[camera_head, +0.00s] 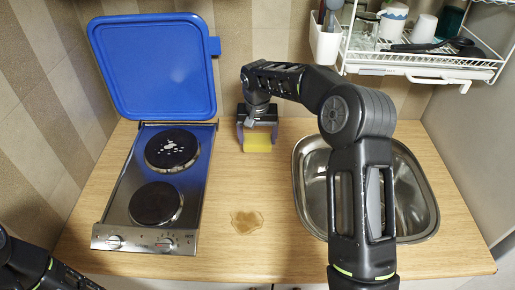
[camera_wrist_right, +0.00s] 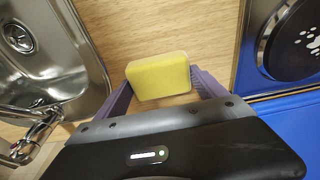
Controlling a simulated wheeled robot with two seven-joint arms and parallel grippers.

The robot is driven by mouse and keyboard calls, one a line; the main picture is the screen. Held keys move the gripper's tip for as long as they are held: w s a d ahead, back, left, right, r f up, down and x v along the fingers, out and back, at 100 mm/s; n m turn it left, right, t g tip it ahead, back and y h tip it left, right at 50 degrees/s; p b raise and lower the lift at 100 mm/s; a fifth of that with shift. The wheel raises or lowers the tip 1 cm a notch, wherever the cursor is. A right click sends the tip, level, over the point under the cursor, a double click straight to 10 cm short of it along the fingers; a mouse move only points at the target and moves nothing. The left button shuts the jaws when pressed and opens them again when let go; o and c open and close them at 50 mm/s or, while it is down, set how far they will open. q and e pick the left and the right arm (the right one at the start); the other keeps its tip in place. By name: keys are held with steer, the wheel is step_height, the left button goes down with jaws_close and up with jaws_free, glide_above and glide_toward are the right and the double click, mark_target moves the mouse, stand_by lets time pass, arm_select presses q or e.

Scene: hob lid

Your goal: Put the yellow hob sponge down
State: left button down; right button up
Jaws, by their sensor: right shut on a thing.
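The yellow sponge (camera_head: 257,142) is between the fingers of my right gripper (camera_head: 257,136), over the wooden counter between the hob and the sink. The right wrist view shows the sponge (camera_wrist_right: 158,77) between the two purple fingers of my right gripper (camera_wrist_right: 162,92), which is shut on it. I cannot tell whether the sponge touches the counter. The two-plate hob (camera_head: 131,190) stands to the left, its blue lid (camera_head: 155,65) raised upright. My left arm shows at the lower left corner; its gripper is out of view.
A brown wet stain (camera_head: 247,222) lies on the counter (camera_head: 225,255) in front of the sponge. The steel sink (camera_head: 309,190) is to the right, partly hidden by my right arm. A white dish rack (camera_head: 425,62) with cups hangs at the upper right.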

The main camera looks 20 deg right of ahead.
mark_target(257, 149)
steer(key=shift+f+b, duration=0.7)
steer(key=shift+f, duration=1.8)
steer(key=shift+f, duration=0.2)
steer(key=o, duration=1.1)
steer(key=shift+o, duration=0.2)
